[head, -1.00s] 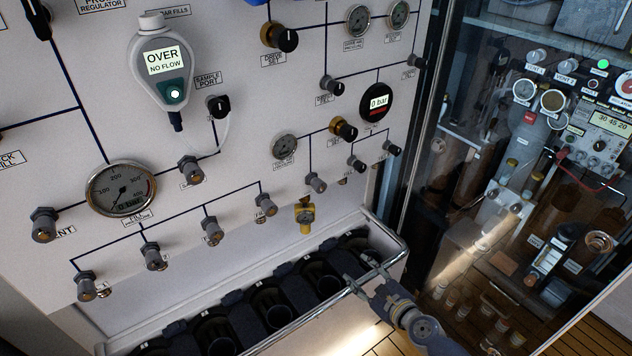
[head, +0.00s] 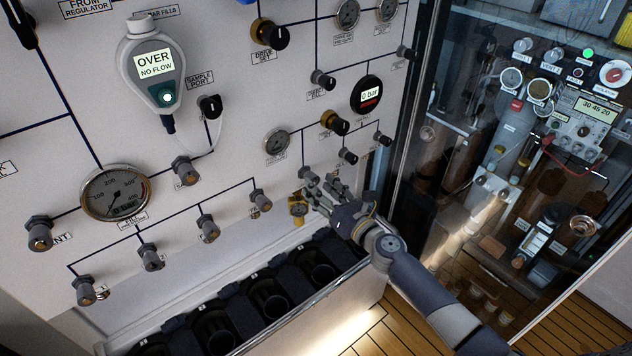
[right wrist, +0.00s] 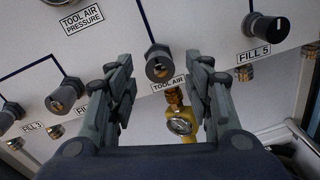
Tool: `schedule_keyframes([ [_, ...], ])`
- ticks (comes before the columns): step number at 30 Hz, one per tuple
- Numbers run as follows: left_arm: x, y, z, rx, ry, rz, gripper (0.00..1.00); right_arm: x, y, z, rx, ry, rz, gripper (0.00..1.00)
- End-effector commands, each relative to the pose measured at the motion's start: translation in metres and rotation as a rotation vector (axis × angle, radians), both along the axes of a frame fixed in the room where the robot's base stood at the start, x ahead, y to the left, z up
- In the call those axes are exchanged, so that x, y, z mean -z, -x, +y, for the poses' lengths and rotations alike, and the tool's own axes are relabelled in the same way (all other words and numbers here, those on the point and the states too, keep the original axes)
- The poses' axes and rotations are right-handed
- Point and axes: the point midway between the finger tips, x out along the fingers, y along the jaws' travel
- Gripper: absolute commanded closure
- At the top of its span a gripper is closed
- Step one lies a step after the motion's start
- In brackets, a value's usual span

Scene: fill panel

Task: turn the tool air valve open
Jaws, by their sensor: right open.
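The tool air valve (right wrist: 160,65) is a grey hex-bodied knob with a brass centre, on the white panel above its TOOL AIR label (right wrist: 168,84). In the right wrist view it sits between the two fingers of my right gripper (right wrist: 160,78), a little beyond the tips, with a gap on each side. The fingers are spread and hold nothing. In the head view my right gripper (head: 324,187) is at the lower right of the panel and partly hides the valve. My left gripper is not in view.
A brass fitting with a gauge (right wrist: 180,122) hangs just below the valve. The FILL 5 valve (right wrist: 268,28) is to the right, and other fill valves (head: 208,228) are to the left. A trough of dark bottle holders (head: 270,298) lies below the panel.

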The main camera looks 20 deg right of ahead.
Motion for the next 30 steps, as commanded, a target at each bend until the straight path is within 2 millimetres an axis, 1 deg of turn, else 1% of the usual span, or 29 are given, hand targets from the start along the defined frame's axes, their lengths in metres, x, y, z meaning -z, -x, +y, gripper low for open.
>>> schedule_keyframes([
  [1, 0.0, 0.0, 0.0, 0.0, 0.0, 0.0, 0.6, 0.0, -0.007, 0.002, 0.001, -0.001, -0.001, 0.53],
  [3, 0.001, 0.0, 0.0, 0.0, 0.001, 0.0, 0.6, 0.0, -0.015, 0.004, 0.002, -0.001, 0.0, 0.53],
  [6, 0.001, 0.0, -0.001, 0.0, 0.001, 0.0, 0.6, 0.0, -0.021, 0.006, 0.001, 0.0, 0.0, 0.53],
  [16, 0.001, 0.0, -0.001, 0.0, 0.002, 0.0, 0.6, 0.001, -0.025, 0.008, 0.0, 0.001, 0.001, 0.53],
  [17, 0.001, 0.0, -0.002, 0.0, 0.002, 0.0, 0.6, 0.001, -0.024, 0.008, 0.0, 0.001, 0.001, 0.55],
  [18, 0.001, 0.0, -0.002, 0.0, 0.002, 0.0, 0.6, 0.001, -0.024, 0.008, 0.0, 0.001, 0.001, 0.64],
  [20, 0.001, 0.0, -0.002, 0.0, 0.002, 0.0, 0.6, 0.001, -0.024, 0.007, 0.0, 0.001, 0.001, 0.78],
  [21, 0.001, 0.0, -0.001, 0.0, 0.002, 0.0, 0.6, 0.001, -0.024, 0.007, 0.0, 0.001, 0.001, 0.87],
  [22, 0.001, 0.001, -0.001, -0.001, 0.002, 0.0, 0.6, 0.001, -0.024, 0.007, 0.0, 0.001, 0.001, 0.94],
  [23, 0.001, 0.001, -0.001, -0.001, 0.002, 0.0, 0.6, 0.001, -0.024, 0.007, 0.0, 0.001, 0.001, 0.97],
  [30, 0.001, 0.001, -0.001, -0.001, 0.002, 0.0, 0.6, 0.001, -0.024, 0.007, 0.001, 0.009, -0.002, 0.97],
])
